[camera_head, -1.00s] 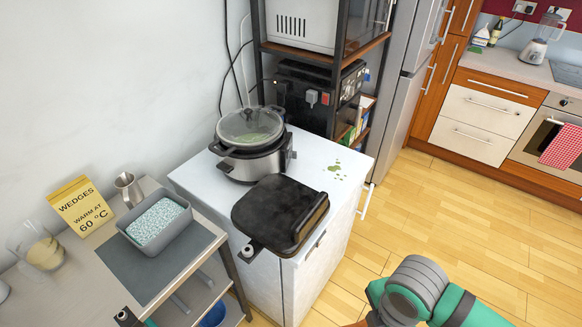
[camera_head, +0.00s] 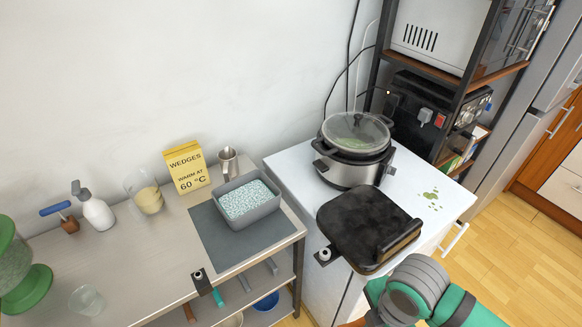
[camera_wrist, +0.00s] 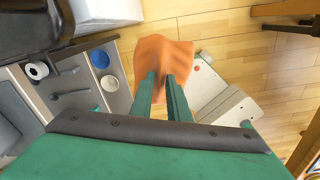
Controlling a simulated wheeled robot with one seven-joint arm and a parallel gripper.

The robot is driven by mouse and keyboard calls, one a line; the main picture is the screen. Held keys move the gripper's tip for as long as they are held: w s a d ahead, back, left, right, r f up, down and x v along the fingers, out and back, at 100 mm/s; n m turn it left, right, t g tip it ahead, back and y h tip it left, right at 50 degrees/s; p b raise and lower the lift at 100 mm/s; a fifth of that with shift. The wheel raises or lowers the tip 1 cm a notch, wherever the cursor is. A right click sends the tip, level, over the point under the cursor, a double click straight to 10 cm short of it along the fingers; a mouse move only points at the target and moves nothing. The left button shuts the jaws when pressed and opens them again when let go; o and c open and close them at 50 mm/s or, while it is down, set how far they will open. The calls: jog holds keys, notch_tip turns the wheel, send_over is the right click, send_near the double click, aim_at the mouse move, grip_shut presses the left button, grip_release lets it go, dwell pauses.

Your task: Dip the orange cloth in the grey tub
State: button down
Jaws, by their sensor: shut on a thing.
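The orange cloth (camera_wrist: 160,58) hangs from my gripper (camera_wrist: 163,78) in the wrist view. The two green fingers are shut on it, and it hangs above the wooden floor. In the head view my arm is at the lower right, and the fingers and most of the cloth are out of frame. The grey tub (camera_head: 247,199) stands on a dark grey mat (camera_head: 215,246) on the metal table, left of my arm. It is full of pale blue-white grains or foam.
A yellow sign (camera_head: 186,167), a metal cup (camera_head: 228,161) and a glass jar (camera_head: 148,197) stand behind or left of the tub.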

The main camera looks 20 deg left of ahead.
jog(key=shift+w+a+y, duration=0.2)
jog(key=shift+a+y, duration=0.05)
jog(key=shift+y, duration=0.25)
